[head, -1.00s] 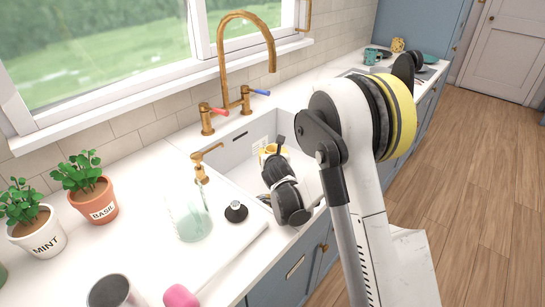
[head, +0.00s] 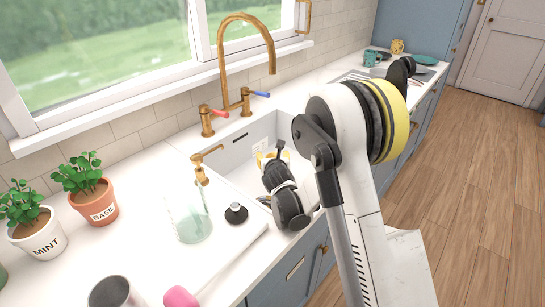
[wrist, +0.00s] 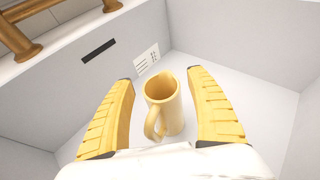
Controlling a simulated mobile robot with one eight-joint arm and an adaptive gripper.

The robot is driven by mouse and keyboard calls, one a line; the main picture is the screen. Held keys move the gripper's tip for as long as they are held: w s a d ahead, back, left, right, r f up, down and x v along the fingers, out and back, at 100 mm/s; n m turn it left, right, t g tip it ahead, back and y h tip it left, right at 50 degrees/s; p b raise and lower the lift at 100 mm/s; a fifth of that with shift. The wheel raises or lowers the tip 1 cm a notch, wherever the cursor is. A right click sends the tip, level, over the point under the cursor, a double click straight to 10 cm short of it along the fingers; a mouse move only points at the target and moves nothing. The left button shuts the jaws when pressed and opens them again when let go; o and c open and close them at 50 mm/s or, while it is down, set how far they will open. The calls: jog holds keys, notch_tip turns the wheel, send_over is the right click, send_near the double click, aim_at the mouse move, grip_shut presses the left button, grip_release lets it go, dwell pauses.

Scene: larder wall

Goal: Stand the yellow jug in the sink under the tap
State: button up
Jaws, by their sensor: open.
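The yellow jug (wrist: 168,112) stands upright in the white sink (wrist: 235,75), as the wrist view shows from above, with its handle towards my wrist. My gripper (wrist: 168,93) is open, with one yellow finger on each side of the jug and a gap visible on both sides. In the head view my gripper (head: 272,157) is down inside the sink, mostly behind my wrist, and I cannot make out the jug there. The brass tap (head: 225,60) arches over the sink, with its spout end above and behind my gripper.
A glass jar (head: 190,215), a black-knobbed stopper (head: 236,213) and a brass dispenser (head: 201,167) stand left of the sink. Potted basil (head: 92,190) and mint (head: 38,230) stand farther left. The sink walls (wrist: 85,85) are close around my gripper.

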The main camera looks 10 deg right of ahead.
jog(key=shift+r, duration=0.1)
jog(key=shift+r, duration=0.35)
jog(key=s+d+r+m+g+p, duration=0.1)
jog(key=s+r+m+g+p, duration=0.1)
jog(key=s+r+m, duration=0.75)
jog(key=s+d+r+m+g+p, duration=0.15)
jog(key=s+r+m, duration=0.45)
jog(key=s, duration=0.7)
jog(key=s+a+m+g+y, duration=0.2)
jog(key=s+m+g, duration=0.1)
jog(key=s+m, duration=1.5)
jog(key=shift+s+r+m+p, duration=0.35)
jog(key=shift+s+r+p, duration=0.05)
jog(key=shift+s, duration=0.15)
